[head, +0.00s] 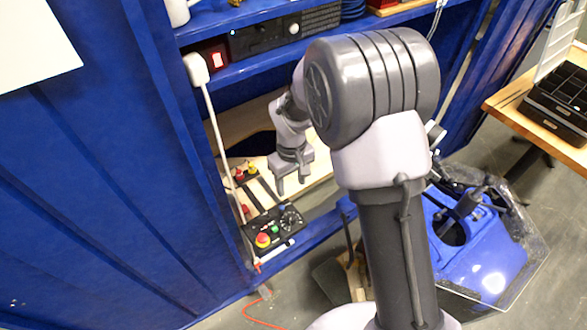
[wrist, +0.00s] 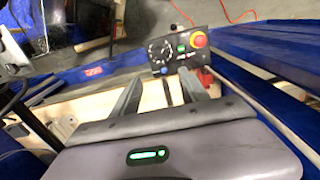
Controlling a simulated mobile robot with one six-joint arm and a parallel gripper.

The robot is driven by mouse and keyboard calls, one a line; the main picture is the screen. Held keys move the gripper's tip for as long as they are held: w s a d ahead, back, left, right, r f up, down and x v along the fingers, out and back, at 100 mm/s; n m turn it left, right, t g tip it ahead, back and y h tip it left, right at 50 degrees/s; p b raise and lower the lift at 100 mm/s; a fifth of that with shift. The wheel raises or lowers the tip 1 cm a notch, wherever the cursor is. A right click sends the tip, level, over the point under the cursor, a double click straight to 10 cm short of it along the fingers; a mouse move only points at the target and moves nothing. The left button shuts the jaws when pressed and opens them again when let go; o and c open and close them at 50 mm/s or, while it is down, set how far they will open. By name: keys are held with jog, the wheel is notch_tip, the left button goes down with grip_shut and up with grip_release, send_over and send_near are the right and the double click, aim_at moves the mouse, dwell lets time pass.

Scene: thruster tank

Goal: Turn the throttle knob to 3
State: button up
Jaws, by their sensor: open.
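The throttle knob (head: 291,218) is a dark round dial with white marks around it, on a small black control box (head: 262,226) at the front of the shelf. In the wrist view the knob (wrist: 160,50) sits on the same box (wrist: 178,62), ahead of my gripper. I cannot read where its pointer stands. A green button (wrist: 182,48) and a red mushroom button on yellow (wrist: 198,39) are beside it. My gripper (head: 291,186) is open and empty, pointing down above and behind the box. Its two fingers (wrist: 160,90) show apart, not touching the knob.
More red and yellow parts (head: 246,172) lie on the shelf behind the box. A blue machine (head: 485,245) stands on the floor at right.

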aim_at(291, 218)
notch_tip(291, 218, down, 19)
jog(key=b, duration=0.4)
jog(key=shift+a+r+b, duration=0.1)
jog(key=shift+r+b, duration=0.05)
jog(key=shift+b, duration=0.25)
grip_shut()
